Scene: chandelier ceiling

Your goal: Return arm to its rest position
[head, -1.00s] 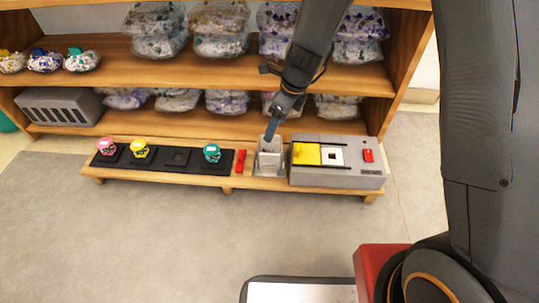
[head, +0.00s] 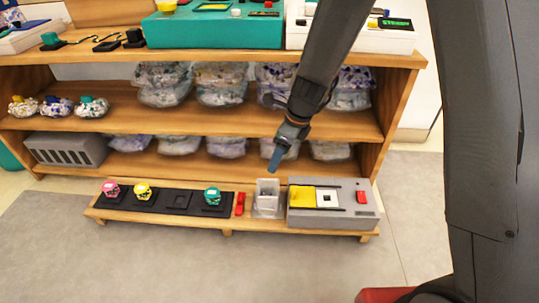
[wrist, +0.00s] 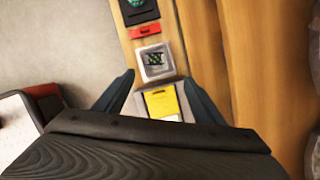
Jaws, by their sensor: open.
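My gripper (head: 277,158) hangs above the low bench, over the small grey holder (head: 267,198), and it looks clear of it. In the wrist view my gripper (wrist: 158,90) has its two fingers spread wide with nothing between them. Beyond the fingertips, the grey holder (wrist: 156,62) has something dark and greenish inside. The yellow panel (wrist: 161,102) of the grey box lies below it in that view. My arm reaches down from the top of the head view.
A wooden shelf (head: 230,120) with several bagged items stands behind the low bench (head: 228,228). On the bench are a black tray (head: 178,208) with small colored pieces, a red item (head: 240,203) and a grey box (head: 333,222). The floor (head: 215,265) in front is clear.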

